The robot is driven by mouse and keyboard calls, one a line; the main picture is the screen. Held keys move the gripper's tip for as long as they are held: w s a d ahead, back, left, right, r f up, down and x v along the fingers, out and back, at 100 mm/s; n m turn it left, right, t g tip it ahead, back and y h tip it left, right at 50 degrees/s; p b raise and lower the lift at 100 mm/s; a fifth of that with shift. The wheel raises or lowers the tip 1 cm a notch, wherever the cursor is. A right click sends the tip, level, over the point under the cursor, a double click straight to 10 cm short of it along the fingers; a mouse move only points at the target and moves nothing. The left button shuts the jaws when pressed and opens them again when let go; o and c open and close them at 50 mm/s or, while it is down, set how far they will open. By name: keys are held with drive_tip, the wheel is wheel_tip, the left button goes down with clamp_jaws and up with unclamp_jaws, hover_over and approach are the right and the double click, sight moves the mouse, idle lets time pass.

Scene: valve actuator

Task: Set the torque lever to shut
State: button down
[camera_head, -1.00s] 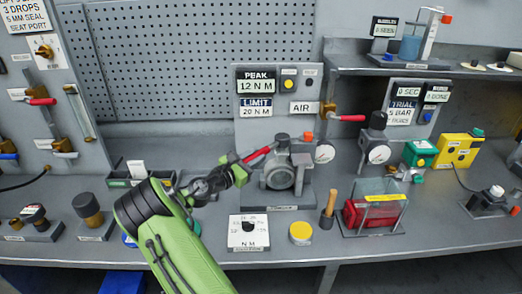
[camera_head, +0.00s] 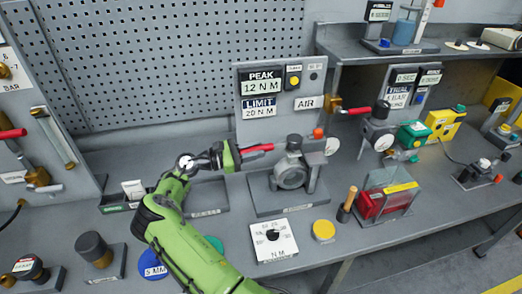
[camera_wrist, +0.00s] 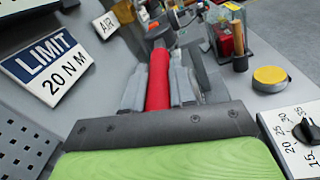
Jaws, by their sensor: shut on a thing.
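The torque lever's red handle (camera_head: 257,148) points right toward the grey valve actuator (camera_head: 291,174) in the head view. My gripper (camera_head: 238,155) is shut on this handle, left of the actuator. In the wrist view the red handle (camera_wrist: 158,80) runs between both jaws (camera_wrist: 160,92), with a dark end beyond them. I cannot tell whether that end meets the actuator's stem. The actuator stands on a dark base plate on the bench.
A panel behind reads PEAK 12 N M and LIMIT 20 N M (camera_head: 259,107). In front lie a white N M dial plate (camera_head: 273,241) and a yellow disc (camera_head: 323,230). A wooden-handled tool (camera_head: 347,205) and a red box (camera_head: 384,203) stand to the right.

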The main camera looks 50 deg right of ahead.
drive_tip(key=shift+w+d+m+g+y+b, duration=0.4)
drive_tip(key=shift+m+g+b, duration=0.1)
drive_tip(key=shift+g+b, duration=0.15)
drive_tip(key=c, duration=0.9)
unclamp_jaws()
drive_tip(key=shift+w, duration=0.1)
drive_tip(key=b+v, duration=0.1)
drive_tip(key=v, duration=1.1)
